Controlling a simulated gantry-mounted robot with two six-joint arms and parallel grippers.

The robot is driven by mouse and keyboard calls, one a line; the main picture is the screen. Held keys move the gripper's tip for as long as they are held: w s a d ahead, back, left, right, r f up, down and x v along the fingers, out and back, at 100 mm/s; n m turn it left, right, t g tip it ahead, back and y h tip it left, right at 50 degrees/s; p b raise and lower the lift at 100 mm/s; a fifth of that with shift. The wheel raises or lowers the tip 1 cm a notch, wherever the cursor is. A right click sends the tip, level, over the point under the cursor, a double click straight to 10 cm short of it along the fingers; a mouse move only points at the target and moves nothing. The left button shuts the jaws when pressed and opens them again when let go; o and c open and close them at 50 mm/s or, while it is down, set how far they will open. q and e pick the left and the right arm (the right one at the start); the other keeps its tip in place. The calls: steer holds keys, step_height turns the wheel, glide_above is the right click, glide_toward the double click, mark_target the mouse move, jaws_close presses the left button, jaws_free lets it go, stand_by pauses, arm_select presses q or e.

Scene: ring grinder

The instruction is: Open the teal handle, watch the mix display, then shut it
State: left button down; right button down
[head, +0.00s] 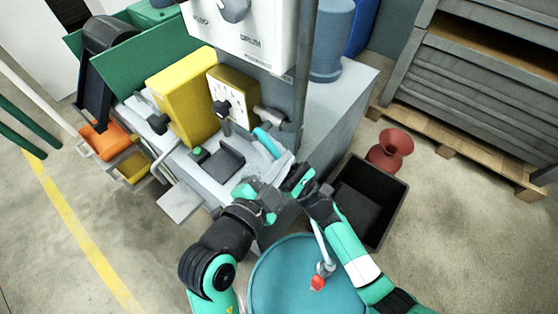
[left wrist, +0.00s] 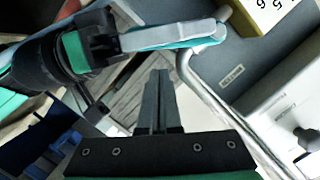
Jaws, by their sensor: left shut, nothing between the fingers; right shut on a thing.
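The teal handle (head: 267,143) is beside the grey machine's front, below the yellow dial box. In the left wrist view a teal-edged lever (left wrist: 176,38) runs from my right gripper to a bent metal pipe. My right gripper (head: 292,172) is shut at the lever's near end; its fingertips are hard to separate from it. My left gripper (head: 268,187) is shut and empty, just left of and below the right one. Its closed fingers show in the left wrist view (left wrist: 157,98), apart from the lever. I cannot make out a readable mix display.
A yellow box with a dial (head: 228,98) and a white drum panel (head: 245,38) stand above. A black bin (head: 366,196), red flared vessel (head: 391,148) and teal drum (head: 285,280) lie right and below. Orange and yellow trays (head: 102,142) are left.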

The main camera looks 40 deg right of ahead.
arm_select(q)
steer(key=shift+w+a+f, duration=0.15)
steer(key=shift+w+f, duration=0.4)
steer(key=shift+f, duration=0.1)
steer(key=shift+w+a+f, duration=0.2)
steer(key=shift+w+f, duration=0.15)
steer(key=shift+f, duration=0.25)
arm_select(e)
steer(key=c, duration=0.8)
jaws_free()
steer(key=shift+o, duration=0.2)
